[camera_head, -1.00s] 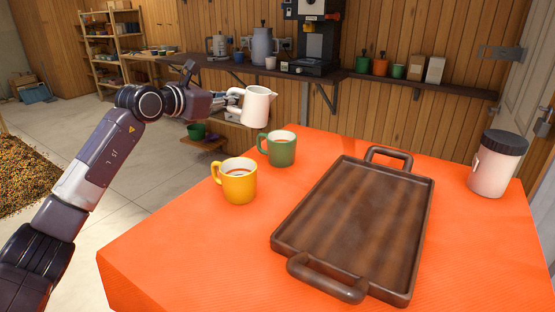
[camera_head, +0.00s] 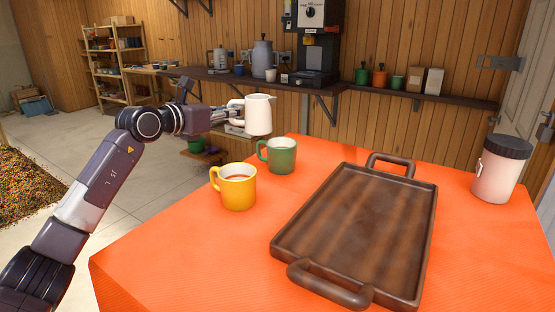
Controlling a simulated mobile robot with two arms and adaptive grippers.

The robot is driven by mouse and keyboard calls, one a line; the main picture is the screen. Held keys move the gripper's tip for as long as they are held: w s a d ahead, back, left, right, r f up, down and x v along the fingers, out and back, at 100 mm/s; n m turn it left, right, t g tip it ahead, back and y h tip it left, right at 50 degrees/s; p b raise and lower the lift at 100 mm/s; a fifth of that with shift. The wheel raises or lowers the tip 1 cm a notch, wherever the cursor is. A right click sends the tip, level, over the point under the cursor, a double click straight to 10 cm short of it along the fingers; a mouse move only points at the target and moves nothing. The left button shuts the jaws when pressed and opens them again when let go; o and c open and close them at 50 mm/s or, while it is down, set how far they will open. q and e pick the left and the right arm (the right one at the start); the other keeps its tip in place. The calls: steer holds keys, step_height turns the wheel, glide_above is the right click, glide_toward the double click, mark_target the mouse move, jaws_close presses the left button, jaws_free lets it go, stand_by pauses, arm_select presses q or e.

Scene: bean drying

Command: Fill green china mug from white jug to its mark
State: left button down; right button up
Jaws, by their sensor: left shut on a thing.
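The white jug (camera_head: 259,115) is held upright in the air by my left gripper (camera_head: 232,112), which is shut on its handle at the jug's left side. The jug is above and a little left of the green china mug (camera_head: 283,156) in the picture. The green mug stands upright on the orange table (camera_head: 180,265), its handle to the left. Something brownish shows just inside its rim; its mark and exact level cannot be made out. My right gripper is not in view.
A yellow mug (camera_head: 238,187) with brown contents stands in front and left of the green mug. A dark wooden tray (camera_head: 277,245) with raised handles fills the table's middle right. A dark-lidded jar (camera_head: 496,172) stands at the right. A wall shelf (camera_head: 430,95) with pots runs behind.

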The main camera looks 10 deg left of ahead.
mark_target(238, 104)
arm_select(q)
steer(key=shift+s+d+r, duration=0.1)
steer(key=shift+s+r, duration=0.4)
steer(key=shift+s, duration=0.3)
steer(key=shift+s+d+r, duration=0.1)
steer(key=shift+s+r, duration=0.45)
steer(key=shift+s, duration=0.3)
steer(key=shift+s+d+r, duration=0.1)
steer(key=shift+s+r, duration=0.4)
steer(key=shift+s, duration=0.3)
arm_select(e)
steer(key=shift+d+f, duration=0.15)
arm_select(q)
step_height(238, 104, up, 2)
steer(key=shift+r+p, duration=0.1)
steer(key=shift+p, duration=0.8)
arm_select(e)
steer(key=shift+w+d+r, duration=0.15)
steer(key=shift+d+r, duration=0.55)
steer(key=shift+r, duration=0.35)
